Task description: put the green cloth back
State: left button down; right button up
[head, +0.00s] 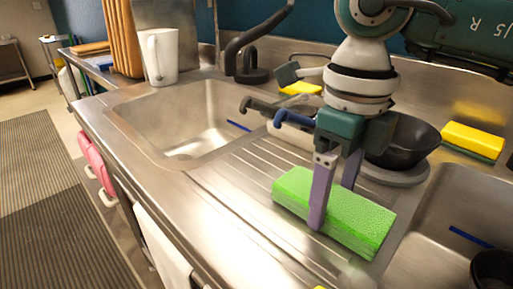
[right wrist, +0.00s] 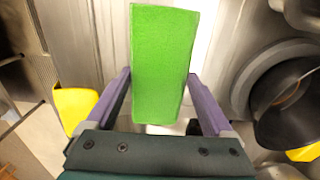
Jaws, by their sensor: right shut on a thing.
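The green cloth (head: 345,212) looks like a thick, bright green block. It is at the ridged drainboard (head: 235,195) between the two sinks; I cannot tell whether it touches the metal. My right gripper (head: 331,208) points down with its purple fingers on either side of the block, shut on it. In the right wrist view the block (right wrist: 165,55) sits between the two fingers of the gripper (right wrist: 160,78), its long side pointing away from the palm. The far finger is partly hidden behind the block in the head view. My left gripper is not in view.
A black bowl (head: 408,140) on a grey plate stands behind the gripper. A yellow sponge (head: 472,139) lies at the back right. The left sink (head: 205,115) has a dark faucet (head: 246,60) behind it. A white jug (head: 159,56) stands at the back left. A white towel (head: 160,245) hangs in front.

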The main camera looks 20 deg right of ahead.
aim_at(332, 197)
jog(key=shift+f, duration=0.2)
jog(key=o, duration=0.9)
jog(key=shift+r, duration=0.3)
notch_tip(332, 197, up, 12)
jog(key=shift+a, duration=0.1)
